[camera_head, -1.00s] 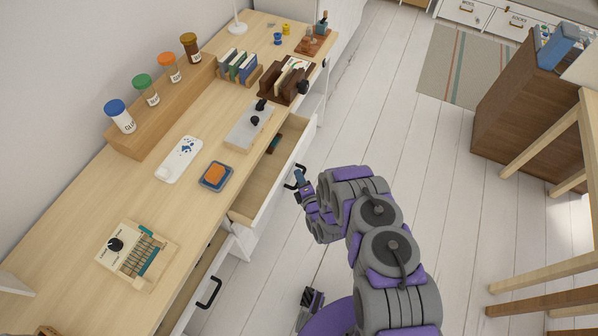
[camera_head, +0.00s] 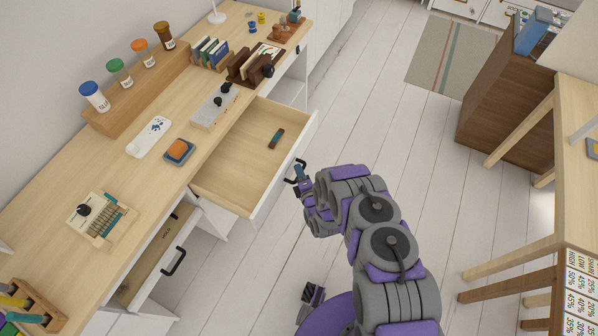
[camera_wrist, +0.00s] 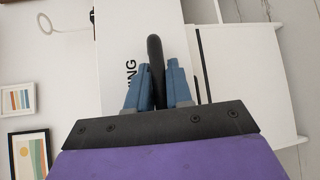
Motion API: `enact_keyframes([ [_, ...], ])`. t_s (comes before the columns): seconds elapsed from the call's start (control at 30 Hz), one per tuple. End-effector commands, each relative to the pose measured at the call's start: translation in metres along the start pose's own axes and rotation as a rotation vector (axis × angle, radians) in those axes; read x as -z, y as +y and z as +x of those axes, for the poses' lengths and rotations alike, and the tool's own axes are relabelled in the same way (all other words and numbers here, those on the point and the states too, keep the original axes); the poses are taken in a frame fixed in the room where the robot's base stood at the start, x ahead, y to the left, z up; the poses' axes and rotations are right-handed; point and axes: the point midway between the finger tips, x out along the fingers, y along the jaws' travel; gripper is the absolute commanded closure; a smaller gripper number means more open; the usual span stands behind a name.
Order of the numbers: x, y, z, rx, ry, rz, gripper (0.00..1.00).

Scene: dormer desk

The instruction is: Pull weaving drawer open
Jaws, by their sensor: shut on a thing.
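The weaving drawer (camera_head: 235,170) stands well open under the desk in the head view, with a pale wood inside and a white front. A small teal and brown item (camera_head: 276,138) lies in it. Its black handle (camera_head: 298,171) is on the front. My gripper (camera_wrist: 158,82) is shut on this handle, which also shows upright between the blue fingers in the wrist view (camera_wrist: 154,52). The letters "ING" are readable on the white drawer front (camera_wrist: 118,45) in the wrist view; the rest of the word is hidden.
Another drawer (camera_head: 150,265) with a black handle is partly open at the lower left. On the desk (camera_head: 60,170) stand a small loom (camera_head: 100,220), a jar rack (camera_head: 140,97) and an orange block on a blue tray (camera_head: 179,151).

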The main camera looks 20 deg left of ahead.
Motion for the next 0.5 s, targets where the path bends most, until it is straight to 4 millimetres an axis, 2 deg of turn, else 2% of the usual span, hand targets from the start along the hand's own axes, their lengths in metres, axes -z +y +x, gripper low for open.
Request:
enact_keyframes([
  [0.07, 0.0027, -0.0019, -0.0001, 0.005, 0.003, -0.001, 1.0],
  [0.1, 0.003, -0.0019, 0.0003, 0.005, 0.003, -0.001, 0.79],
  [0.3, 0.0016, 0.0002, -0.0002, 0.0, 0.002, 0.0, 0.6],
  [0.5, -0.0014, 0.0024, -0.002, -0.006, 0.001, 0.003, 0.6],
])
